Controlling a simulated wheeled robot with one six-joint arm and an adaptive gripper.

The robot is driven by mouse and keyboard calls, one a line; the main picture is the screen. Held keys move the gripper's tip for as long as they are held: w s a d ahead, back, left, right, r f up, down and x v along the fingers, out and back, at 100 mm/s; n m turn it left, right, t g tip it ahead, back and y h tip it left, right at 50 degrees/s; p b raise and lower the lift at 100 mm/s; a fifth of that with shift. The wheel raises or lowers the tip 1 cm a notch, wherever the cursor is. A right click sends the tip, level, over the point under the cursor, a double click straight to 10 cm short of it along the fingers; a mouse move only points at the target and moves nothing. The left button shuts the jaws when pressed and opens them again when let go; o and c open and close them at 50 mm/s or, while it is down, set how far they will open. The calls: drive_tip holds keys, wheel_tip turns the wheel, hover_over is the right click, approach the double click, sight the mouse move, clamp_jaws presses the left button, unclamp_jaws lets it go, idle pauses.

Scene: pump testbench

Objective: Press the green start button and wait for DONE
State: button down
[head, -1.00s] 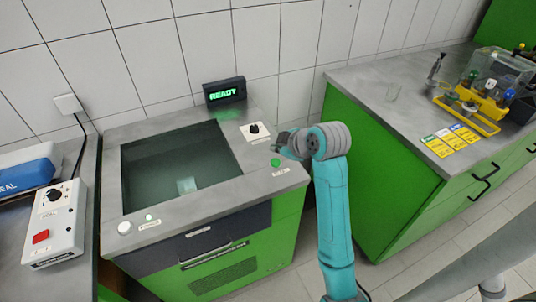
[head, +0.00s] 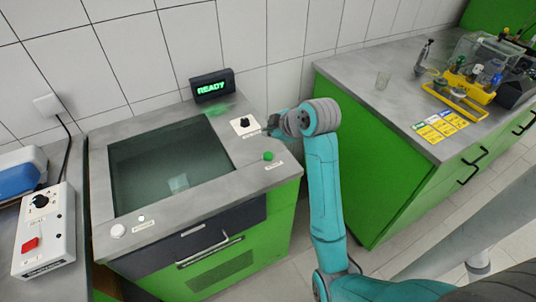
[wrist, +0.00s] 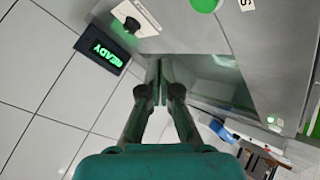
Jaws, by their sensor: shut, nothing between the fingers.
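The green start button (head: 268,156) is on the right part of the grey bench top, beside a small label. In the wrist view the green button (wrist: 205,4) is cut by the top edge. The display (head: 212,87) at the back of the bench reads READY in green; it also shows in the wrist view (wrist: 100,50). My gripper (head: 270,126) is shut and empty. It is above the bench's right side, behind the button in the head view and apart from it. In the wrist view my fingertips (wrist: 160,70) are together, pointing at the bench below the button in the picture.
A black knob on a white plate (head: 244,125) is just left of my gripper. An open tank (head: 170,165) is sunk in the bench. A white control box with a red button (head: 45,232) is at left. A green cabinet (head: 365,175) stands at right, across a gap.

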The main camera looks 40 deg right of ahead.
sight(269, 156)
drive_tip(key=shift+f, duration=3.35)
drive_tip(key=shift+f, duration=0.4)
drive_tip(key=shift+f, duration=0.5)
drive_tip(key=shift+r, duration=0.95)
drive_tip(key=shift+r, duration=2.5)
